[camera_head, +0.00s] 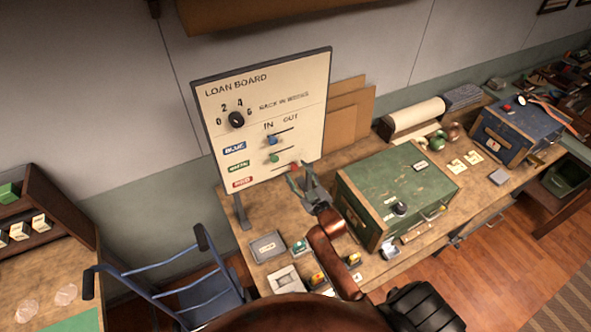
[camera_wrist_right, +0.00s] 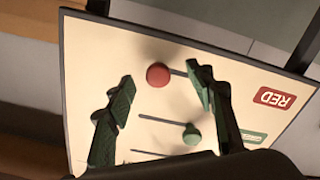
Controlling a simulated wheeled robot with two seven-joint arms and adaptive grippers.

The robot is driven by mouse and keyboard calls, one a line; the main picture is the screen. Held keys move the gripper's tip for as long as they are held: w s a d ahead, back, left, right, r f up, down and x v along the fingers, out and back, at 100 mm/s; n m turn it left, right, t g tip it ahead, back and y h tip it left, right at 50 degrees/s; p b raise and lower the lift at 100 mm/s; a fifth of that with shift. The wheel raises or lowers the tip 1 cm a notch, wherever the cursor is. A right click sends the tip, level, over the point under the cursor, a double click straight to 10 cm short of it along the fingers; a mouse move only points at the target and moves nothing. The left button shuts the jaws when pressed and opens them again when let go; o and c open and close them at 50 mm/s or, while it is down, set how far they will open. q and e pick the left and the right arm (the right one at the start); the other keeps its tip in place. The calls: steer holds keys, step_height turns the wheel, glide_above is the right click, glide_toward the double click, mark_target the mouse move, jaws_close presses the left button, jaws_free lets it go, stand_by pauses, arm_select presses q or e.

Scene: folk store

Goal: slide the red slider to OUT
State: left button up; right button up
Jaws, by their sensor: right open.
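The loan board (camera_head: 215,100) stands upright on the workbench, with IN and OUT marked above its slots. The red slider (camera_head: 294,167) is at the right, OUT side of its slot, beside the right gripper. In the right wrist view the board is upside down, and the red slider (camera_wrist_right: 158,75) shows as a round knob with its slot running right, towards the RED label (camera_wrist_right: 273,97). My right gripper (camera_head: 300,176) is open in front of the board; its fingers straddle the knob in the wrist view. Contact cannot be told. My left gripper is out of view.
The green slider (camera_wrist_right: 191,134) and the blue slider (camera_head: 273,140) sit near the IN side. A dial (camera_head: 237,119) is higher up. A green case (camera_head: 385,185) stands right of my gripper; a grey tray (camera_head: 267,246) lies below the board.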

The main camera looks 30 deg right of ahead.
steer(key=s+p, duration=0.2)
steer(key=s, duration=0.5)
steer(key=shift+a+p, duration=0.25)
steer(key=shift+p, duration=0.15)
stand_by(0.5)
